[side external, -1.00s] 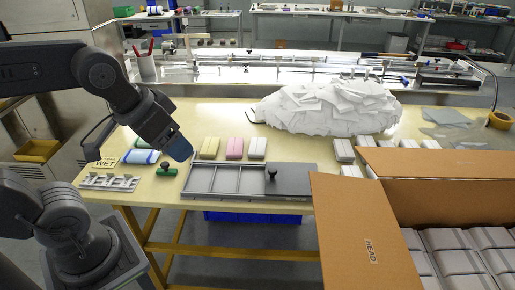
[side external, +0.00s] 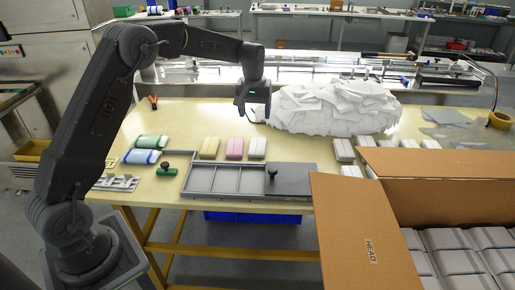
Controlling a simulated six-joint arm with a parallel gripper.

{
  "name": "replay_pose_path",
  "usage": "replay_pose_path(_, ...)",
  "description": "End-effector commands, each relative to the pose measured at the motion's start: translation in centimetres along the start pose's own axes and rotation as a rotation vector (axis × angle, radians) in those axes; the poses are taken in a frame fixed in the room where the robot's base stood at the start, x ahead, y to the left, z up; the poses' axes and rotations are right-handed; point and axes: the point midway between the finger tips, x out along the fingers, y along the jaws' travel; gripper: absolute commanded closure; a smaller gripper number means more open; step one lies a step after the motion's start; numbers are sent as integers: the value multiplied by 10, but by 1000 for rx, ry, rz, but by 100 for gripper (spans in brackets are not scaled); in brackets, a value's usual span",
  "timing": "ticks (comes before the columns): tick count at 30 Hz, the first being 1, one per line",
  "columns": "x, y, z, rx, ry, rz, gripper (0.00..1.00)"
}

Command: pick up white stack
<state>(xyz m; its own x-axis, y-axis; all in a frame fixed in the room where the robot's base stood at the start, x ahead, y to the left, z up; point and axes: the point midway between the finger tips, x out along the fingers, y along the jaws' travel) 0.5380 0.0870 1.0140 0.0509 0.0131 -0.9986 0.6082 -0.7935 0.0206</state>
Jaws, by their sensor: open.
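Three small stacks stand in a row behind the grey tray: a yellow one (side external: 210,148), a pink one (side external: 234,148) and a white stack (side external: 257,148) at the right end. Several more white stacks (side external: 343,150) lie farther right, near the cardboard box. My gripper (side external: 256,117) is open and points down, above and behind the white stack at the row's end, close to the left edge of the white pile. Nothing shows between its fingers. I cannot tell its exact height above the table.
A large heap of white sheets (side external: 335,108) is right of my gripper. The grey tray (side external: 240,194) with a black knob lies in front of the row. Green and blue rolls (side external: 146,148) lie left. An open cardboard box (side external: 360,235) of packs fills the front right.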

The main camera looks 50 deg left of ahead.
Motion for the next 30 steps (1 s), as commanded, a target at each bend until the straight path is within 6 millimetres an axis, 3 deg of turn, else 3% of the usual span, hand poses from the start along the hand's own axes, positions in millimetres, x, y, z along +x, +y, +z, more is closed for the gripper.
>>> replay_pose_path(1,18,-2,-10,-25,-18,-8,30)
replay_pose_path(3,33,-4,-19,-49,-32,-15,30)
replay_pose_path(8,52,-6,-28,-78,-48,-22,30)
replay_pose_path(21,125,-8,-24,-79,-51,-24,30)
replay_pose_path(30,149,-8,-24,-78,-50,-24,30)
